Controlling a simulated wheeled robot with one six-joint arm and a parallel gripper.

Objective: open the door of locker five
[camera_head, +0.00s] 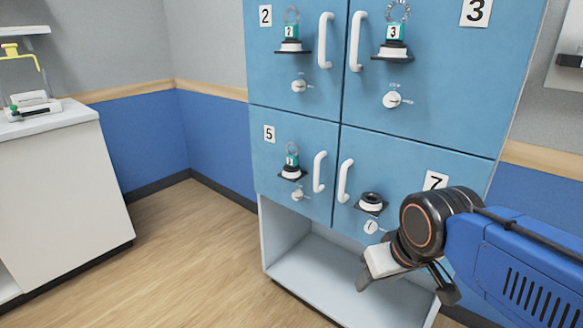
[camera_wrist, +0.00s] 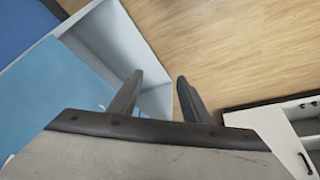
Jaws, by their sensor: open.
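The blue door of locker five (camera_head: 262,168) is shut at the lower left of the locker block in the head view. It has a label 5 (camera_head: 269,133), a white vertical handle (camera_head: 319,172) on its right side, and a round white lock dial (camera_head: 293,196). A small black shelf on it carries a white base with a teal tag and ring (camera_head: 292,158); the tag's number is too small to read surely. My gripper (camera_head: 405,287) is open and empty, in front of the lower right of the block, right of and below the handle, apart from it. The fingers show in the wrist view (camera_wrist: 159,78).
Doors two (camera_head: 272,75), three (camera_head: 440,95) and seven (camera_head: 400,170) are shut. Door seven's handle (camera_head: 345,181) is close beside five's. An open white bay (camera_head: 320,268) lies below. A white cabinet (camera_head: 60,190) stands left; the wood floor (camera_head: 190,245) between is clear.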

